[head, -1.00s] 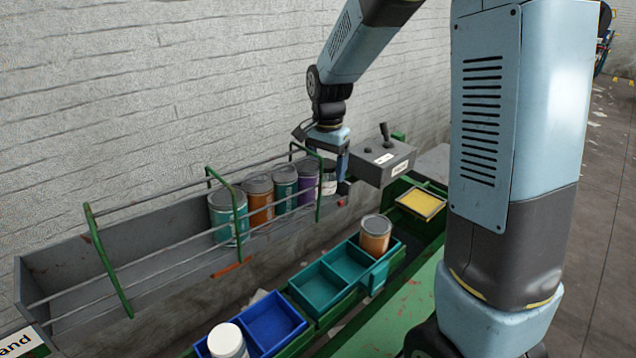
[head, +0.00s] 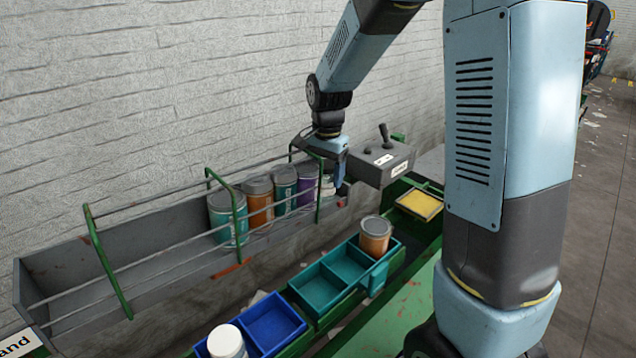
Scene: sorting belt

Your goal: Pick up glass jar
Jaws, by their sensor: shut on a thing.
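The glass jar (head: 328,186) is a pale, clear-looking container at the right end of the row in the grey trough, beside a purple can. It is mostly hidden by my gripper and the green rail post. My gripper (head: 331,178) points down over the trough's right end, with a blue finger on the jar's right side. It is shut on the jar. The jar's base is hidden, so I cannot tell whether it touches the trough floor.
Teal, orange and purple cans (head: 258,200) stand left of the jar behind green posts and rails (head: 237,207). A grey control box (head: 383,163) is close on the right.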

